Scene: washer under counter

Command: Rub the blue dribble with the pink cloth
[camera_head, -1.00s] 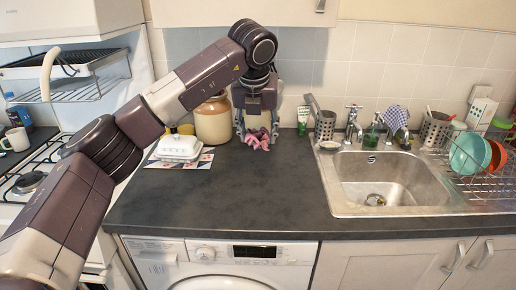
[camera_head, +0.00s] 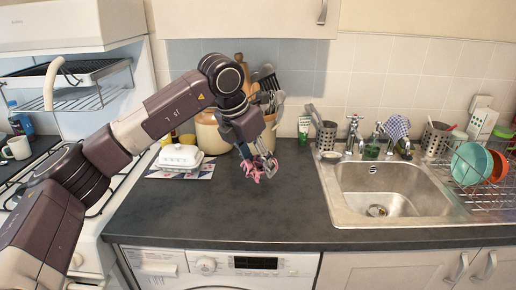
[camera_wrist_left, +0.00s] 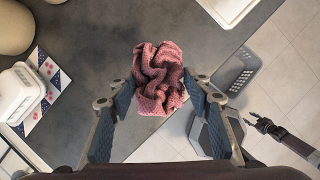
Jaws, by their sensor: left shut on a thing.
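The pink cloth (camera_head: 257,168) is a crumpled bundle in my left gripper (camera_head: 262,166), held over the dark counter in the head view. In the left wrist view, the cloth (camera_wrist_left: 158,78) bulges between the two fingers of the left gripper (camera_wrist_left: 157,98), which is shut on it. I cannot tell whether the cloth touches the counter. I cannot make out a blue dribble in either view. What seems to be my right gripper (camera_wrist_left: 264,125) shows small at the right of the left wrist view; its opening is unclear.
A white butter dish (camera_head: 180,157) on a patterned mat and a cream jar (camera_head: 210,135) stand left of the cloth. Utensils (camera_head: 268,90) stand behind the gripper. The sink (camera_head: 385,190) is to the right. The front counter (camera_head: 200,215) is clear.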

